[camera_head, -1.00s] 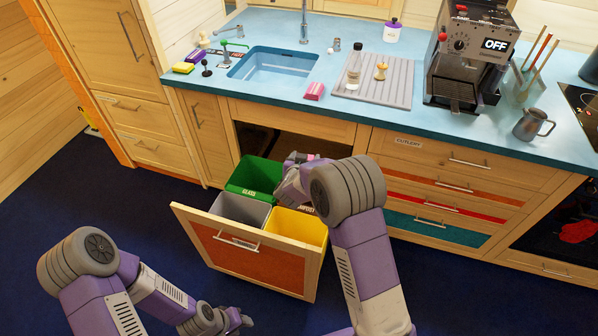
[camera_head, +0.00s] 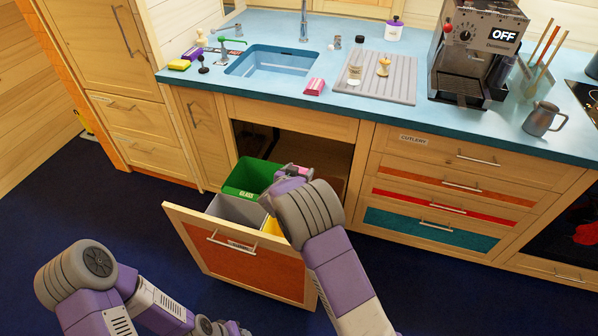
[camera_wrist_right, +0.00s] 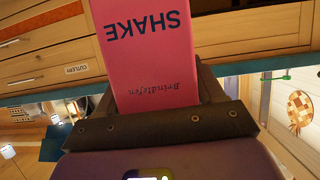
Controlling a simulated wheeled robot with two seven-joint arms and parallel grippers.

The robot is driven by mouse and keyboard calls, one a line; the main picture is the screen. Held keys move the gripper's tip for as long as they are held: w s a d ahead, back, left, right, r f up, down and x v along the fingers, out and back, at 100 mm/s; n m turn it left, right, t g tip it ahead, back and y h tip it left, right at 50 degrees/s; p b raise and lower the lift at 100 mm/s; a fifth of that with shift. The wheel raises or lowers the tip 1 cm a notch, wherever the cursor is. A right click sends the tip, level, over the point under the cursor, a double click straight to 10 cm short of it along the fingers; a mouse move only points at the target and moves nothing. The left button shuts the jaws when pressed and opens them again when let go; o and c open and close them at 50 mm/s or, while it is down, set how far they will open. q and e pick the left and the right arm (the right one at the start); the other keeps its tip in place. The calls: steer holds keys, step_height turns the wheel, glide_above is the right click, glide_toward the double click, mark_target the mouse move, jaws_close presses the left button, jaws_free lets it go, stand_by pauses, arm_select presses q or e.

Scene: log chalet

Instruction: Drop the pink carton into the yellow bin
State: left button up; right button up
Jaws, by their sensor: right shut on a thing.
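The pink carton (camera_wrist_right: 145,45), lettered SHAKE, is held in my right gripper (camera_head: 290,173) and fills the middle of the right wrist view. In the head view only a bit of pink shows at that gripper, above the pulled-out bin drawer. The yellow bin (camera_head: 272,227) is mostly hidden behind my right arm; a small strip shows beside the grey bin. I cannot tell whether the carton is directly over it. My left gripper (camera_head: 232,328) is low at the bottom edge, partly cut off; its jaws are unclear.
The drawer (camera_head: 240,262) also holds a green bin (camera_head: 238,178) labelled GLASS and a grey bin (camera_head: 236,211). The counter (camera_head: 400,117) behind carries a sink, a small pink block (camera_head: 315,86), a drying mat (camera_head: 400,84) and a coffee machine (camera_head: 475,50). Dark floor lies clear in front.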

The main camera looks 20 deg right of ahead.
steer(key=shift+f, duration=0.3)
steer(key=o, duration=1.4)
steer(key=shift+c, duration=0.2)
steer(key=p+v, duration=0.2)
steer(key=v, duration=0.5)
steer(key=shift+s+a, duration=0.2)
